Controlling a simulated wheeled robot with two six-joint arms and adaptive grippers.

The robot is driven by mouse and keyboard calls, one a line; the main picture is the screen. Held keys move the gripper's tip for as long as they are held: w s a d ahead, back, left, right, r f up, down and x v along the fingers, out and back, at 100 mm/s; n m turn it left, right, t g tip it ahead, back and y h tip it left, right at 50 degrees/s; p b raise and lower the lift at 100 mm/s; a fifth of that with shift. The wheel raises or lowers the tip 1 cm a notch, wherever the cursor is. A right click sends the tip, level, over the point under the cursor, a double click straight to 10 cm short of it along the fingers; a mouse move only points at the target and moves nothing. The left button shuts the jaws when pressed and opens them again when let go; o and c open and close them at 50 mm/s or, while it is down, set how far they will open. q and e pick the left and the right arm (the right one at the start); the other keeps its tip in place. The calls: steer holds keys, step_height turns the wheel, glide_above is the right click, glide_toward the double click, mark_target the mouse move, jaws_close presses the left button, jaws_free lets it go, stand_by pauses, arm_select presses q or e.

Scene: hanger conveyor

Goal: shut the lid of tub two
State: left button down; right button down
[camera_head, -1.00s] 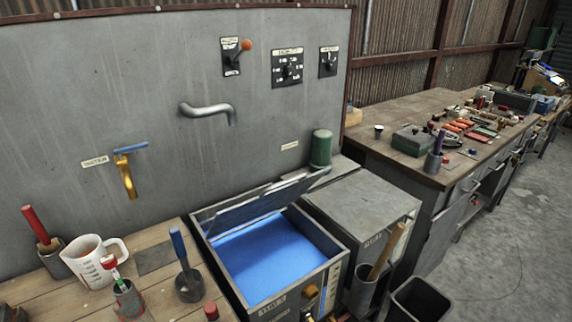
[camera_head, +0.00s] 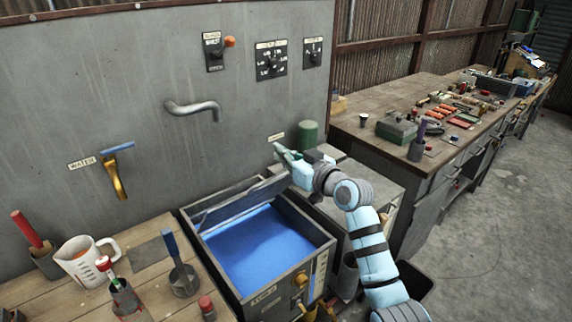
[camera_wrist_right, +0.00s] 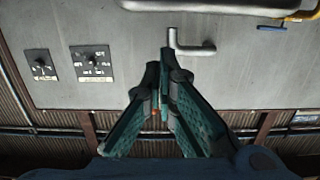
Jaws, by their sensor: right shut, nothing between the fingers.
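An open metal tub (camera_head: 325,262) with blue liquid (camera_head: 255,245) inside stands at the front centre; the lettering on its front label is too small to read. Its grey lid (camera_head: 235,204) is raised and leans back at a slant over the rear of the tub. My right gripper (camera_head: 277,147) is above and behind the lid's right end, near the green cylinder; I cannot tell whether it touches the lid. In the right wrist view its teal fingers (camera_wrist_right: 163,62) meet at the tips with nothing between them. My left gripper is out of view.
A second, closed grey tub (camera_head: 379,179) stands to the right, partly behind my right arm. A green cylinder (camera_head: 308,134) stands behind. A bent spout (camera_head: 194,107) juts from the wall panel. A jug (camera_head: 84,262) and tool holders stand on the left bench.

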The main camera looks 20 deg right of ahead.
steer(key=shift+x, duration=1)
steer(key=s+f, duration=0.1)
steer(key=s+d+f, duration=0.1)
steer(key=shift+s+f+p, duration=0.3)
steer(key=shift+s+p, duration=0.05)
steer(key=shift+p, duration=0.05)
steer(key=shift+s+d+f, duration=0.1)
steer(key=shift+s+f, duration=0.05)
steer(key=shift+s, duration=0.05)
steer(key=shift+w, duration=0.1)
